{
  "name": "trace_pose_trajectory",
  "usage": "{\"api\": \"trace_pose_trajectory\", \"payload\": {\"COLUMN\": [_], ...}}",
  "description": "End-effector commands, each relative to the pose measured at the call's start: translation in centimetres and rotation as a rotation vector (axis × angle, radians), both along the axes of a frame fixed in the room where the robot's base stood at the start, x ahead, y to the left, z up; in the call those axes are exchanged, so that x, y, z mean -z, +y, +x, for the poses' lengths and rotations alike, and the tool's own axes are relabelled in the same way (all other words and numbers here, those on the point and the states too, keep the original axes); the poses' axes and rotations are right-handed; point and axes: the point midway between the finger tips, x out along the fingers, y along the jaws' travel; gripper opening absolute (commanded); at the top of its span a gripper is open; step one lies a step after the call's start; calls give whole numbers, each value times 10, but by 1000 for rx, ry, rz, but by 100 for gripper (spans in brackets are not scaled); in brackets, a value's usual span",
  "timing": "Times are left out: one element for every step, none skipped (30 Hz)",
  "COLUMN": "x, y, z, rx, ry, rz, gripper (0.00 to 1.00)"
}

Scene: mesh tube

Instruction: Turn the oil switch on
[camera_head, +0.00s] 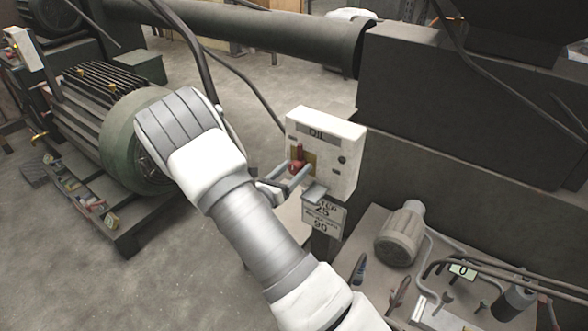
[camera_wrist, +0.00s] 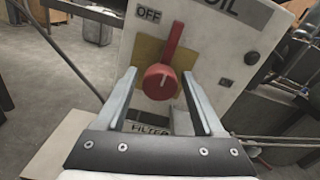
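The oil switch box (camera_head: 339,150) is white, with an OIL label, and stands in the middle of the head view. Its red rotary knob (camera_wrist: 164,72) sits on a yellowish plate in the wrist view, its long end pointing up and slightly right. The OFF label (camera_wrist: 149,14) is at its upper left and the ON label (camera_wrist: 224,83) at its right. My gripper (camera_wrist: 166,88) is open, with one finger on each side of the knob's lower round part. Gaps show between the fingers and the knob. In the head view the knob (camera_head: 296,166) is beside my fingertips.
A green motor (camera_head: 139,136) stands at the left of the head view. Dark machinery (camera_head: 440,85) rises behind and right of the box. A sign (camera_head: 323,216) hangs below the box. A workbench with a small motor (camera_head: 400,238) and tools is at lower right.

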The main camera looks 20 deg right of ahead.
Motion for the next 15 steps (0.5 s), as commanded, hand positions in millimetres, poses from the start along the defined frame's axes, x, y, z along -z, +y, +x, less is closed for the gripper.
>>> {"api": "trace_pose_trajectory", "payload": {"x": [0,0,0,0,0,0,0,0,0,0,0,0,0,0,0], "y": [0,0,0,0,0,0,0,0,0,0,0,0,0,0,0], "z": [0,0,0,0,0,0,0,0,0,0,0,0,0,0,0], "rx": [0,0,0,0,0,0,0,0,0,0,0,0,0,0,0], "ry": [0,0,0,0,0,0,0,0,0,0,0,0,0,-1,-2], "rz": [0,0,0,0,0,0,0,0,0,0,0,0,0,1,1], "gripper": [59,54,46,41,36,28,23,18,10,5,0,0,0,0,0]}}
